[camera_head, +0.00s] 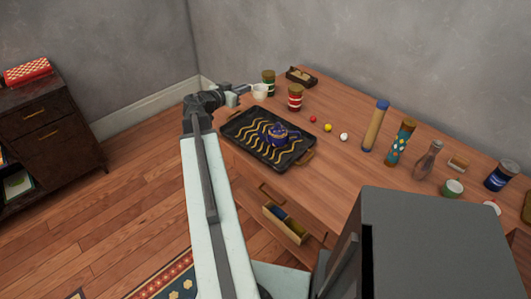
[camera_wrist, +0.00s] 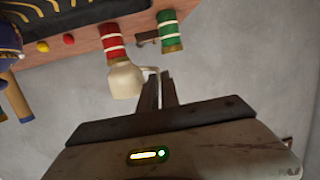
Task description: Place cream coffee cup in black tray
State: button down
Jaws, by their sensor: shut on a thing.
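The cream coffee cup (camera_head: 260,90) is at the far left end of the table, beside the jars. My gripper (camera_head: 247,89) reaches it from the left. In the wrist view the gripper (camera_wrist: 159,90) has its fingers together on the handle side of the cup (camera_wrist: 124,80), shut on its thin handle. I cannot tell whether the cup touches the table. The black tray (camera_head: 232,138) with wavy yellow lines lies nearer on the table, and part of it shows in the wrist view (camera_wrist: 62,14). A dark blue teapot (camera_head: 277,134) stands on the tray.
A red-striped jar (camera_head: 295,98) and a green-striped jar (camera_head: 268,82) stand close to the cup. Small red, yellow and white balls (camera_head: 328,128) lie right of the tray. Tall bottles (camera_head: 400,143) stand farther right. Bare tabletop shows between jars and tray.

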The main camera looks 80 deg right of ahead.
jog(key=w+f+b, duration=0.1)
jog(key=f+b, duration=0.2)
jog(key=f+m+g+b, duration=0.1)
jog(key=f+b, duration=0.3)
jog(key=w+f+g+b, duration=0.1)
jog(key=f+b, duration=0.2)
jog(key=shift+w+a+f+m+y+b, duration=0.1)
jog(key=shift+w+f+m+y+b, duration=0.2)
jog(key=shift+w+m+y, duration=0.1)
jog(key=shift+s+r, duration=0.1)
jog(key=shift+r, duration=0.1)
jog(key=shift+f, duration=0.15)
jog(key=c, duration=1.6)
grip_release()
